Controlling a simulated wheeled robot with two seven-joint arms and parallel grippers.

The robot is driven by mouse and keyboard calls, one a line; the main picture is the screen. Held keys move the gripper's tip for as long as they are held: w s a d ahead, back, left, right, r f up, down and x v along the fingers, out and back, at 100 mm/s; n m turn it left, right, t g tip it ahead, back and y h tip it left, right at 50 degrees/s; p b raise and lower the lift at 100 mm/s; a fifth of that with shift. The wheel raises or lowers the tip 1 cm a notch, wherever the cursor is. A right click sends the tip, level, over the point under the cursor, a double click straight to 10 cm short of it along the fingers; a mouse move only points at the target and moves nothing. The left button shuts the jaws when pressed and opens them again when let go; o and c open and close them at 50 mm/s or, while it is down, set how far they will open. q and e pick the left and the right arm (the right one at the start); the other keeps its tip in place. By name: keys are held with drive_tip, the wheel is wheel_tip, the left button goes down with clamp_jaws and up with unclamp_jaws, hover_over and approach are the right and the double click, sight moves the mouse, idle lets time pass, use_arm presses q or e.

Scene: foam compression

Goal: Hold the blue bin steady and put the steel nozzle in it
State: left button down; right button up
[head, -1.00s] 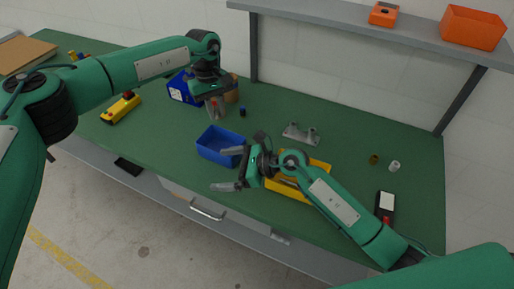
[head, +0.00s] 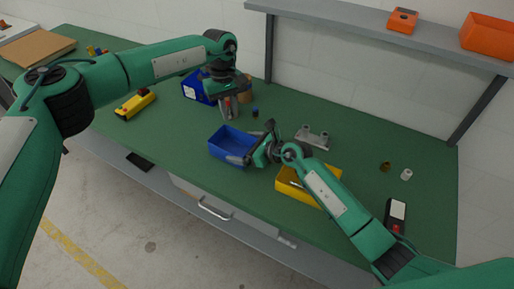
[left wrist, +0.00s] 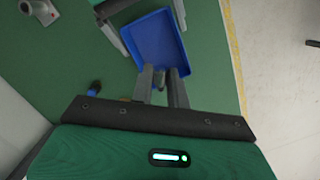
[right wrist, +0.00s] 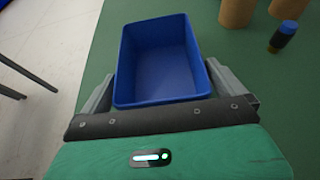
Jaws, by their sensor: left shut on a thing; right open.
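The blue bin (head: 226,150) stands on the green bench, and its inside looks empty in the right wrist view (right wrist: 163,65). My left gripper (head: 229,116) is above the bench, beyond the bin, pointing down. It is shut on a small grey piece, seemingly the steel nozzle (left wrist: 161,80), whose shape is mostly hidden by the fingers. My right gripper (head: 252,143) is open at the bin's right end. Its fingers lie on either side of the bin in the right wrist view (right wrist: 160,82); I cannot tell whether they touch its walls.
A yellow bin (head: 290,193) with parts stands right of the blue bin, under my right forearm. A grey bracket (head: 312,138) sits behind it. A blue box (head: 198,90) and a small dark blue-capped piece (head: 255,113) are near my left gripper. The bench's front edge is close to the bin.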

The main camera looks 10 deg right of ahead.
drive_tip(key=shift+x, duration=1.3)
drive_tip(key=shift+c, duration=0.2)
drive_tip(key=c, duration=0.7)
use_arm(q)
hover_over(233, 152)
drive_tip(key=shift+w+f, duration=0.1)
drive_tip(key=shift+f, duration=5.7)
drive_tip(key=c, duration=1.3)
unclamp_jaws()
drive_tip(key=r, duration=0.4)
drive_tip(key=w+r, duration=0.1)
drive_tip(key=r, duration=0.7)
drive_tip(key=shift+w+a, duration=0.25)
drive_tip(key=shift+w, duration=0.1)
